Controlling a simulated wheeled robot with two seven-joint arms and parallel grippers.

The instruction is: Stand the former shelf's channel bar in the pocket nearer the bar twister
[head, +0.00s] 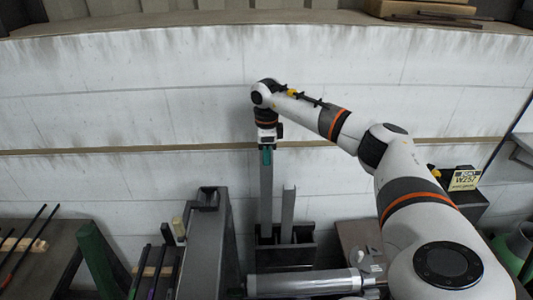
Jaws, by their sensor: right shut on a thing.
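My right gripper (267,153) reaches in from the right and points down. It is shut on the top of a long grey channel bar (266,195), which hangs or stands upright below it. The bar's lower end is at the left part of a dark pocketed rack (285,258); I cannot tell whether it rests on the pocket floor. A second, shorter grey bar (288,215) stands upright in the rack, to the right of the held bar and apart from it. My left gripper is not in view.
A tall grey machine frame (206,240) stands close left of the rack. A grey horizontal cylinder (305,282) lies in front of it. A dark bench with rods (30,240) and a green part (95,255) are at left. A yellow-labelled box (465,178) is at right.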

